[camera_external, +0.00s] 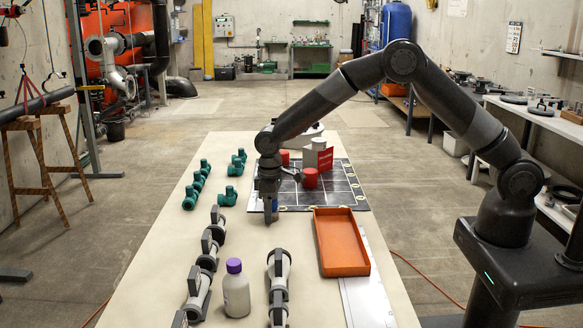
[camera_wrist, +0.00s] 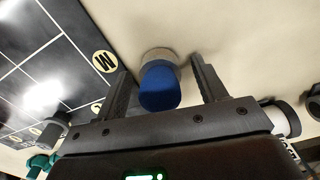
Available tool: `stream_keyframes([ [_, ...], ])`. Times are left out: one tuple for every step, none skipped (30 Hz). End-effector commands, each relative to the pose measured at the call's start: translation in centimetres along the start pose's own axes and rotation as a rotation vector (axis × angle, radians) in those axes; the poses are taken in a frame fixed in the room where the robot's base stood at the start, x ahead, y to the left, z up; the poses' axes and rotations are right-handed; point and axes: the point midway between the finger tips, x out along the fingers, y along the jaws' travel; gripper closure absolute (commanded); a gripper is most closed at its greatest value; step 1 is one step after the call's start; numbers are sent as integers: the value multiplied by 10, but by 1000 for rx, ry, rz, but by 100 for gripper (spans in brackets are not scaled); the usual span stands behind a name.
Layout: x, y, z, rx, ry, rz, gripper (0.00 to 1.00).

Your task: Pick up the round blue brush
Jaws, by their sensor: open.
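The round blue brush (camera_wrist: 160,86) stands between the two fingers of my gripper (camera_wrist: 161,66) in the wrist view, with a gap on each side. It has a blue upper part and a pale grey round part beyond it. In the external view my gripper (camera_external: 271,214) points down at the table beside the left edge of the black grid mat (camera_external: 340,184). The jaws are open and not closed on the brush. In the external view the brush is mostly hidden by the fingers.
On the table (camera_external: 150,270), green pipe fittings (camera_external: 228,196) stand to the left and grey valve parts (camera_external: 279,275) in front. A white bottle with a purple cap (camera_external: 235,290) stands near them. An orange tray (camera_external: 341,243) lies right. Red pieces (camera_external: 311,179) are on the mat.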

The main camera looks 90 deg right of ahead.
Motion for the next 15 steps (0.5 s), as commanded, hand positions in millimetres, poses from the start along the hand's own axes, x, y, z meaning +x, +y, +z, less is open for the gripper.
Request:
stream_keyframes([
  [0,0,0,0,1,0,35],
  [0,0,0,0,1,0,35],
  [-1,0,0,0,1,0,35],
  [-1,0,0,0,1,0,35],
  [-1,0,0,0,1,0,37],
  [-1,0,0,0,1,0,40],
  [-1,0,0,0,1,0,42],
  [-1,0,0,0,1,0,45],
  [-1,0,0,0,1,0,48],
  [-1,0,0,0,1,0,51],
  [-1,0,0,0,1,0,53],
  [-1,0,0,0,1,0,56],
  [-1,0,0,0,1,0,59],
  [-1,0,0,0,1,0,61],
  [-1,0,0,0,1,0,65],
])
